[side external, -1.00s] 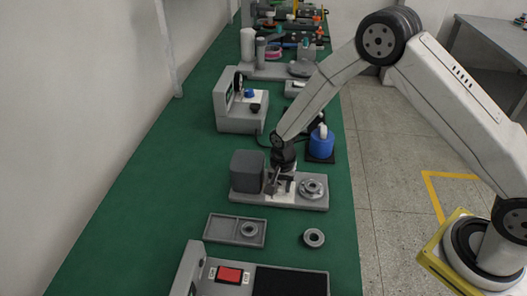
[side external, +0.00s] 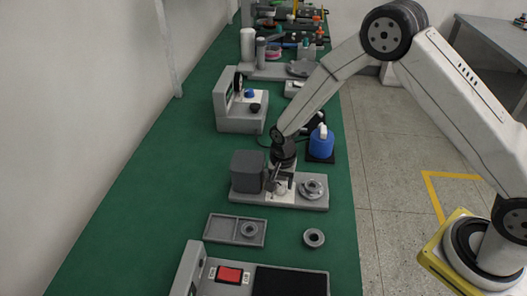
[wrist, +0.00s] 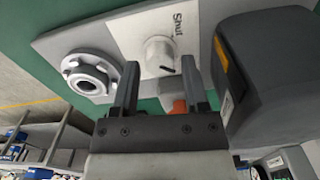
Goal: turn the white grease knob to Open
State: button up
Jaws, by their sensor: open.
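The white grease knob (wrist: 158,54) sits on a white plate with the word "Shut" printed beside it in the wrist view. A short black mark shows on the knob's lower right side, pointing away from the "Shut" label. In the side view the knob (side external: 281,187) is small and partly hidden by my gripper (side external: 278,176), which points down just above it. In the wrist view my gripper (wrist: 159,64) is open, with one finger to each side of the knob in the picture. I see no contact. The "Open" label is not visible.
A dark grey block (side external: 247,171) stands left of the knob on the same grey base, with a flanged ring (side external: 312,188) to the right. A blue bottle (side external: 321,142) stands behind. A tray (side external: 235,230) and a loose ring (side external: 314,238) lie in front.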

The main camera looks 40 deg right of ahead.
aim_at(281, 186)
jog(key=shift+s+r, duration=0.1)
jog(key=shift+r, duration=3.1)
jog(key=shift+s+d+r, duration=0.25)
jog(key=shift+r, duration=0.2)
jog(key=s+d+r+n+t, duration=0.1)
jog(key=s+d+r+n, duration=0.2)
jog(key=s, duration=0.5)
jog(key=s+d+r+n+t, duration=0.1)
jog(key=s+d+r+n, duration=0.2)
jog(key=s+r+n, duration=0.3)
jog(key=shift+s+d+r+n+t, duration=0.3)
jog(key=shift+s+n, duration=0.3)
jog(key=shift+s, duration=0.65)
